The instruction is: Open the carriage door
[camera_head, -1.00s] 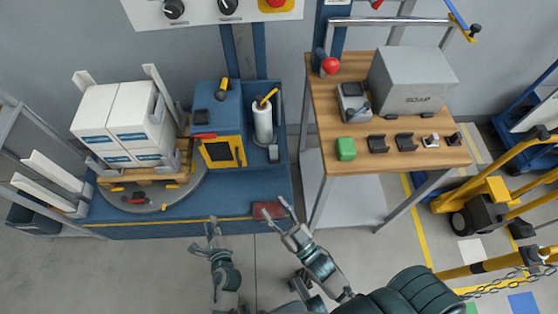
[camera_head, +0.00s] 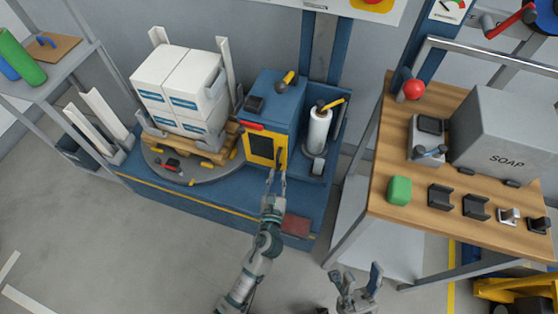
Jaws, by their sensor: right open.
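The carriage door is the yellow-framed panel with a dark window (camera_head: 261,148) on the front of the blue cabinet (camera_head: 274,103). It looks closed. A dark handle (camera_head: 281,157) is at its right edge. My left gripper (camera_head: 277,174) is just below and in front of this handle, with its fingertips close to the handle's lower end. I cannot tell whether they touch it or how far the jaws are apart. My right gripper (camera_head: 356,273) is open and empty at the bottom, in front of the wooden table, away from the door.
A wooden table (camera_head: 402,222) at the right holds a grey SOAP box (camera_head: 505,135), a green block (camera_head: 399,190) and several small brackets. White boxes (camera_head: 181,85) stand on a pallet left of the cabinet. A white roll (camera_head: 318,130) stands right of it.

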